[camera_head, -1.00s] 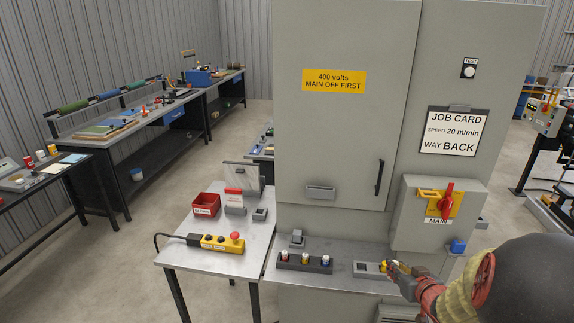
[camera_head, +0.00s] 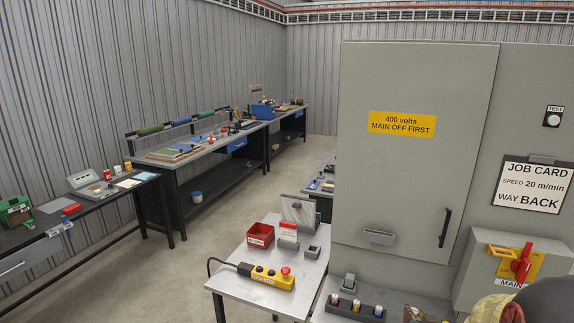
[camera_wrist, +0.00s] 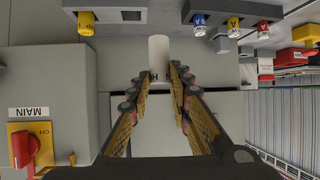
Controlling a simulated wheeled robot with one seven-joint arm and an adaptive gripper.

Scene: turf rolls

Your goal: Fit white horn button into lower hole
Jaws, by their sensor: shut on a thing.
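In the wrist view, the white horn button (camera_wrist: 158,55) is a pale cylinder with a dark letter H. My gripper (camera_wrist: 158,78) is shut on its near end, and its far end sticks out beyond the fingertips. In the head view, a yellow control box (camera_head: 264,281) lies on the small side table. It has a red mushroom button and dark round spots on top; I cannot tell which spot is the lower hole. The held button does not show clearly in the head view.
A rack (camera_head: 353,309) holds red, blue and yellow buttons on the cabinet ledge. A yellow button (camera_wrist: 87,23) sits in a grey block in the wrist view. The red bin (camera_head: 260,235) stands behind the control box. The tall cabinet (camera_head: 415,210) blocks the right.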

